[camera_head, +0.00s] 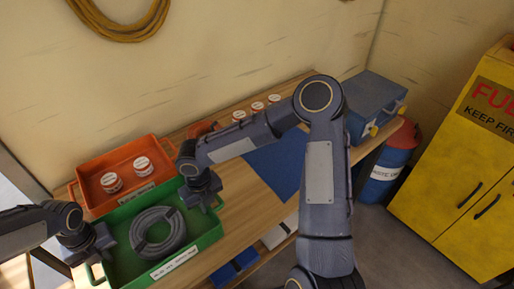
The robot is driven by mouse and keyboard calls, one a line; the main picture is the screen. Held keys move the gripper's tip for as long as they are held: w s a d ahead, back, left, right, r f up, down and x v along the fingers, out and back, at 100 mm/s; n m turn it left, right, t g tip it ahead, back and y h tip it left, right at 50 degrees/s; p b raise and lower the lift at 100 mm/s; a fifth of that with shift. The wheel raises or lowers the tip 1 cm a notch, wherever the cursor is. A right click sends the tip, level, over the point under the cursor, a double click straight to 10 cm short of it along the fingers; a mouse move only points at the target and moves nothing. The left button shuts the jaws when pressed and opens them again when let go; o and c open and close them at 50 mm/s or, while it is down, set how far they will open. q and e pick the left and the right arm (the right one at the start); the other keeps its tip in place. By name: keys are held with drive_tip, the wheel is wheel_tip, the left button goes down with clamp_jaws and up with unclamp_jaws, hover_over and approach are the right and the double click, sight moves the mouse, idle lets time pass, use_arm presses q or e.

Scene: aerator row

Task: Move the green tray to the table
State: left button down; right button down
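The green tray (211,238) is at the left end of the wooden table (240,205), in front of an orange tray. It holds a coiled grey hose (158,232) and has a white label on its front wall. My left gripper (98,245) is at the tray's left end, by the green handle there. My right gripper (205,195) is at the tray's right end, by the other handle. Both point down and their fingertips are hard to make out, so I cannot tell whether they grip the handles. I cannot tell whether the tray rests on the wood.
The orange tray (152,155) with two white-lidded jars stands behind. A blue mat (272,168), several small jars and a blue case (370,98) are on the table further right. A blue-and-red drum (385,170) and yellow cabinet (455,170) stand at right.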

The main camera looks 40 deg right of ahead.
use_arm(q)
drive_tip(key=shift+a, duration=0.2)
use_arm(e)
drive_tip(key=shift+a, duration=0.15)
use_arm(q)
drive_tip(key=shift+d+f, duration=0.1)
drive_tip(key=shift+f, duration=0.05)
use_arm(e)
drive_tip(key=shift+f, duration=0.15)
